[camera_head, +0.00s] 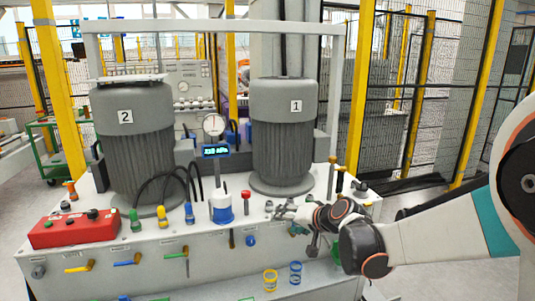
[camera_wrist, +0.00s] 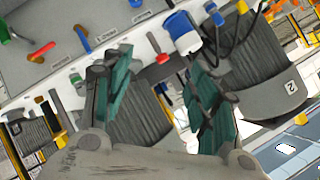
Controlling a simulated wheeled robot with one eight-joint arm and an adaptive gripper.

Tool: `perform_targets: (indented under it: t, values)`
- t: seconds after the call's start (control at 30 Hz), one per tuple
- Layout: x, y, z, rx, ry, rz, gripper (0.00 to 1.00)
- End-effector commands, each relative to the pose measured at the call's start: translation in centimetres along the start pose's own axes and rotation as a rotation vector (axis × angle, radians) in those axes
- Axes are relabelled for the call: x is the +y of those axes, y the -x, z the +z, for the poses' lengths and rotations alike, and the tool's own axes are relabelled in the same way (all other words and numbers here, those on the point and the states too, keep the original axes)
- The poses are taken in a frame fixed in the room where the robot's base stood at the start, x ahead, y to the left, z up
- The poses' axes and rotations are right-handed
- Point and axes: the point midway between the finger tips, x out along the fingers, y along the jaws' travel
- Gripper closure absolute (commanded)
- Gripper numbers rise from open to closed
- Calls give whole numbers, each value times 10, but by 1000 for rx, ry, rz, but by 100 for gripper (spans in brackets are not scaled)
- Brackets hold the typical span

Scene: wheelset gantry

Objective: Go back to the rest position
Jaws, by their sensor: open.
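My gripper (camera_head: 283,211) is in front of the grey machine bench (camera_head: 195,240), near its front top edge, below and to the right of the red-topped knob (camera_head: 246,194). In the wrist view my gripper (camera_wrist: 157,62) shows two teal-padded fingers spread apart with nothing held between them. A red knob (camera_wrist: 162,58) shows in the gap beyond the fingers, apart from them. My arm reaches in from the right side of the head view. Whether the gripper touches the bench cannot be told.
Two large grey ribbed cylinders, labelled 2 (camera_head: 130,140) and 1 (camera_head: 283,130), stand on the bench. A red control box (camera_head: 80,229), a blue-and-white container (camera_head: 221,208), a gauge (camera_head: 213,125) and several coloured handles are close by. Yellow posts (camera_head: 360,80) and mesh fencing stand behind.

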Motion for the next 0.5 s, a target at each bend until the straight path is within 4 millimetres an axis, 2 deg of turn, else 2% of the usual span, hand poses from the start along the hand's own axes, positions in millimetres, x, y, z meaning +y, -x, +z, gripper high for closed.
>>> perform_targets:
  t: [0.03, 0.1, 0.27, 0.5]
  values:
    - [-3, 18, 4, -8, 18, 22, 46]
    - [-5, 40, 9, -19, 46, 54, 46]
    - [-6, 89, 25, -46, 106, 128, 46]
    - [2, 160, 58, -85, 190, 242, 46]
